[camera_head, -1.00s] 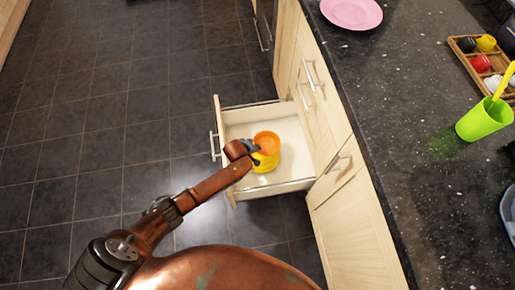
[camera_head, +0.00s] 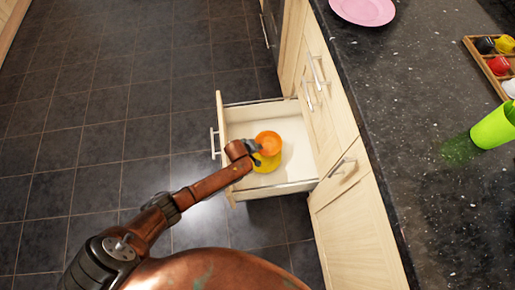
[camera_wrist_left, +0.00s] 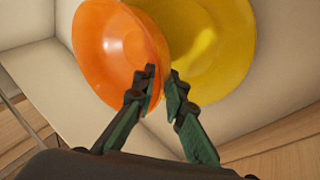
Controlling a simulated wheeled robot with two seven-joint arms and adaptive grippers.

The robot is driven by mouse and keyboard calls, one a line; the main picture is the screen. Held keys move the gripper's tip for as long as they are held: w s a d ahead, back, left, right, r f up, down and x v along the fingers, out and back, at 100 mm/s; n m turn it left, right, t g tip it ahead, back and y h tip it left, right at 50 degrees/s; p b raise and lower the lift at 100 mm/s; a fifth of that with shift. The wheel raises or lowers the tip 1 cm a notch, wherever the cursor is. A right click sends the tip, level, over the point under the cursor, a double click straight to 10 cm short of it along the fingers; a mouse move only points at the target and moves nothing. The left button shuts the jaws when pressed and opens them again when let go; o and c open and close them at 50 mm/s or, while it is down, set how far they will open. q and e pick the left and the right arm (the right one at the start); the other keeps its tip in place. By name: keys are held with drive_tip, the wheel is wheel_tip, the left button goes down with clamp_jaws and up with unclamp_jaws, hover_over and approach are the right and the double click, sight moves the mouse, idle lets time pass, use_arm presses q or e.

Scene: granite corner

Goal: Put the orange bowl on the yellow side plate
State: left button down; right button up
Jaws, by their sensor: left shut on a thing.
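The orange bowl (camera_head: 268,140) is held by its rim in my left gripper (camera_head: 256,149), inside the open drawer. The yellow side plate (camera_head: 266,164) lies in the drawer, partly hidden by the bowl and the gripper. In the left wrist view the left gripper (camera_wrist_left: 162,85) is shut on the near rim of the bowl (camera_wrist_left: 110,45). There the bowl covers the left part of the plate (camera_wrist_left: 222,55). I cannot tell whether the bowl touches the plate. My right gripper is in neither view.
The drawer (camera_head: 241,114) is pulled out from the cabinet, with walls around the bowl and plate. On the dark counter (camera_head: 420,130) are a pink plate (camera_head: 363,8), a green cup (camera_head: 493,127) and a wooden tray (camera_head: 485,61) with small coloured items. The floor left of the drawer is clear.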

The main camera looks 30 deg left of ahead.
use_arm(q)
drive_tip(key=shift+f, duration=0.55)
drive_tip(key=c, duration=2)
unclamp_jaws()
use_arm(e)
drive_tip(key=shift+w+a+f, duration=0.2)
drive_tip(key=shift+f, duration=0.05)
use_arm(q)
drive_tip(key=shift+o, duration=0.2)
drive_tip(key=shift+r, duration=0.1)
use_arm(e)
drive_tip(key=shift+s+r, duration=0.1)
